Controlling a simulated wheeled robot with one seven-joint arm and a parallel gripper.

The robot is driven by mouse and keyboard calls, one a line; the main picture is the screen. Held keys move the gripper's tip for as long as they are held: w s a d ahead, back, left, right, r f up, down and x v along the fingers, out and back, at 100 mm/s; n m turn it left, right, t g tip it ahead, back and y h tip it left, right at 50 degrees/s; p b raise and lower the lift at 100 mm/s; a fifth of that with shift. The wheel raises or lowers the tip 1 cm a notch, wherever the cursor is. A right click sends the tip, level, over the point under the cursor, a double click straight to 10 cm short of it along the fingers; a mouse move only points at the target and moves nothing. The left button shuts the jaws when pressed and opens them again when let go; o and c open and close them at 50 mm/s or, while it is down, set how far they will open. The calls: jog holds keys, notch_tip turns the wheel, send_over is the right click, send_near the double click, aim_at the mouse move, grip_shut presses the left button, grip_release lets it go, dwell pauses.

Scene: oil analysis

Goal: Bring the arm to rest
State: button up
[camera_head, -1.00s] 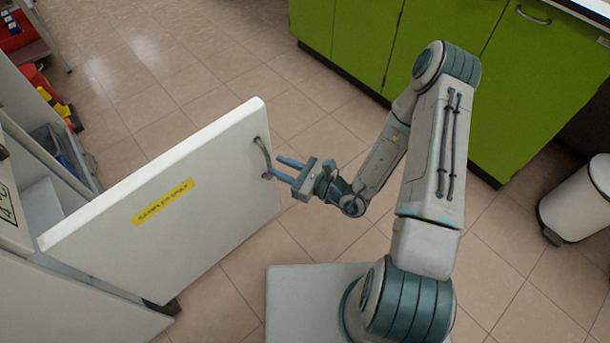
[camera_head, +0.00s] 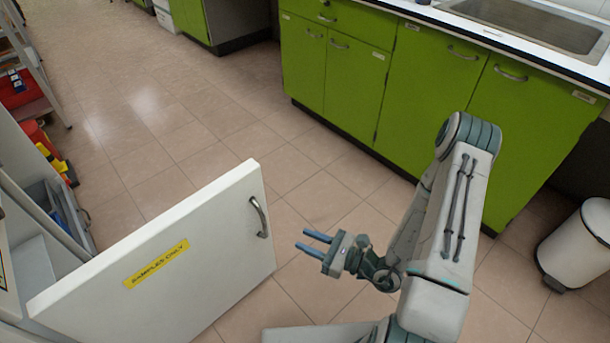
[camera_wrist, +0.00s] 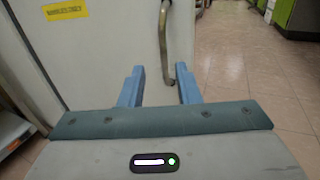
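My gripper (camera_head: 315,242) is open and empty, with its two blue fingers apart. It points left toward the open white door (camera_head: 190,270), which carries a yellow "SAMPLES ONLY" label (camera_head: 156,264). The door's curved metal handle (camera_head: 260,217) is to the left of the fingertips, with a gap between them in the head view. In the wrist view, my gripper (camera_wrist: 160,82) shows its fingers apart, with the handle (camera_wrist: 164,45) beyond them. My arm is bent, its elbow raised at the right.
Green cabinets (camera_head: 400,90) with a sink (camera_head: 530,22) on the worktop stand behind. A white bin (camera_head: 580,245) is at the right. Shelves with red and yellow items (camera_head: 45,145) are at the left. The tiled floor (camera_head: 190,135) between is clear.

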jog(key=s+r+n+g+h+p, duration=0.2)
jog(key=s+r+n+g+p, duration=0.25)
jog(key=r+n+g, duration=0.5)
jog(key=s+r+n+g+h+p, duration=0.2)
jog(key=s+r+n+g+p, duration=0.35)
jog(key=r, duration=0.75)
jog(key=d+r+n+t+h+p, duration=0.4)
jog(key=d+r+h+p, duration=0.1)
jog(key=r, duration=0.6)
jog(key=d+r+n+t+h+p, duration=0.4)
jog(key=d+r+t+h+p, duration=0.1)
jog(key=r, duration=0.7)
jog(key=shift+w+d+r+n+h+p, duration=0.3)
jog(key=shift+w+d+n+h, duration=0.15)
jog(key=shift+h, duration=0.45)
jog(key=shift+a, duration=0.2)
